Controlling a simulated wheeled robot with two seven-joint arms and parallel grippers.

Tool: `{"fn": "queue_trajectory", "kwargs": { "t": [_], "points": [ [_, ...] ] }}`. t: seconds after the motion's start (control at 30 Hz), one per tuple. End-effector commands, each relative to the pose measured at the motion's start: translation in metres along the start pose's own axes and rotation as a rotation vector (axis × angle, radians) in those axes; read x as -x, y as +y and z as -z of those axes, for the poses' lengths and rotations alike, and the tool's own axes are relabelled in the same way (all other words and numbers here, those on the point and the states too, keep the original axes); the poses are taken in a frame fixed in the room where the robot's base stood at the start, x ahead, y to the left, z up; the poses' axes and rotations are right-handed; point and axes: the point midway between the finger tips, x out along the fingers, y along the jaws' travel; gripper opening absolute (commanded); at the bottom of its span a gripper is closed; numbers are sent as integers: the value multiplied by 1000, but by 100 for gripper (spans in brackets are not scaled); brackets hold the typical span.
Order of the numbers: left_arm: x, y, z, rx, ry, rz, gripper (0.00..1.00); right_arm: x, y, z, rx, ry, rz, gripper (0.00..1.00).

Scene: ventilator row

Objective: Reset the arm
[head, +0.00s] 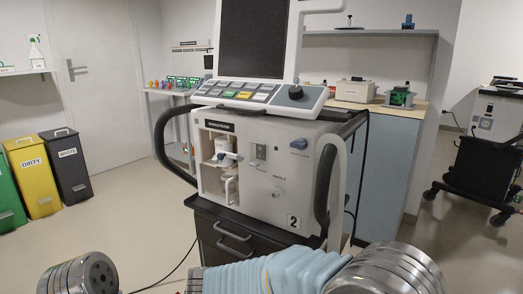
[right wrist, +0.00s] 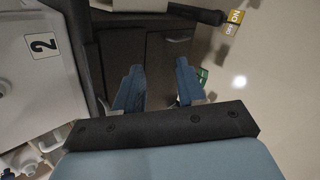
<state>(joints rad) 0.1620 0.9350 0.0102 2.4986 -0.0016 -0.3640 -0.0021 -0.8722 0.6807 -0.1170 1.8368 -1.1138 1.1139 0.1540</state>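My right gripper (right wrist: 158,88) shows in the right wrist view with its two blue fingers apart and nothing between them. It is near the ventilator's dark drawer cart (right wrist: 150,45), beside the white side marked 2; whether it touches cannot be told. In the head view, the ventilator (head: 262,170) stands upright in the middle on its cart, with a dark screen (head: 252,38) above a button panel. My grippers cannot be made out in the head view; only my metal joints and pale blue arm parts show along its bottom edge. My left gripper is not in view.
A black side handle (head: 325,185) sticks out at the ventilator's right. Green, yellow (head: 35,175) and dark (head: 67,165) bins stand at the left. A blue-grey cabinet (head: 385,165) is behind. A dark wheeled cart (head: 485,170) stands at far right.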

Motion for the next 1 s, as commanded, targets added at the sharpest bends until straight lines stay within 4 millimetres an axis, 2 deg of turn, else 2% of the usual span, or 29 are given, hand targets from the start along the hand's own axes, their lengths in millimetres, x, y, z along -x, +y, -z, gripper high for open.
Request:
{"fn": "queue_trajectory", "kwargs": {
  "t": [0.03, 0.07, 0.1, 0.17, 0.2, 0.27, 0.3, 0.4, 0.5, 0.63, 0.73, 1.0],
  "points": [
    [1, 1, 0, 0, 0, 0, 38, -34, -31, -8, -9, 4, 129, 39],
    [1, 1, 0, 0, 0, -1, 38, -50, -51, -11, -24, 16, 211, 39],
    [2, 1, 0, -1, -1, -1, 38, -71, -80, -16, -55, 32, 325, 39],
    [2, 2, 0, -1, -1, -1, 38, -96, -126, -24, -132, 59, 503, 39],
    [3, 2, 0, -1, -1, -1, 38, -110, -160, -31, -208, 76, 629, 39],
    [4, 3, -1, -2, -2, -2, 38, -125, -210, -41, -380, 99, 822, 39],
    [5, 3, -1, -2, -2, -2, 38, -131, -237, -47, -521, 109, 929, 39],
    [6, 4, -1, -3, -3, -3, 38, -142, -280, -61, -880, 100, 1084, 39],
    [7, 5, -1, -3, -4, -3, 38, -153, -302, -79, -1172, 51, 1118, 39],
    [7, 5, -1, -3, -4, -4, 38, -163, -317, -99, -1389, -14, 1093, 39],
    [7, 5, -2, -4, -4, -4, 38, -166, -321, -106, -1446, -33, 1076, 39],
    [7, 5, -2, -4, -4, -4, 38, -167, -320, -106, -1451, -32, 1072, 39]
  ]
}}
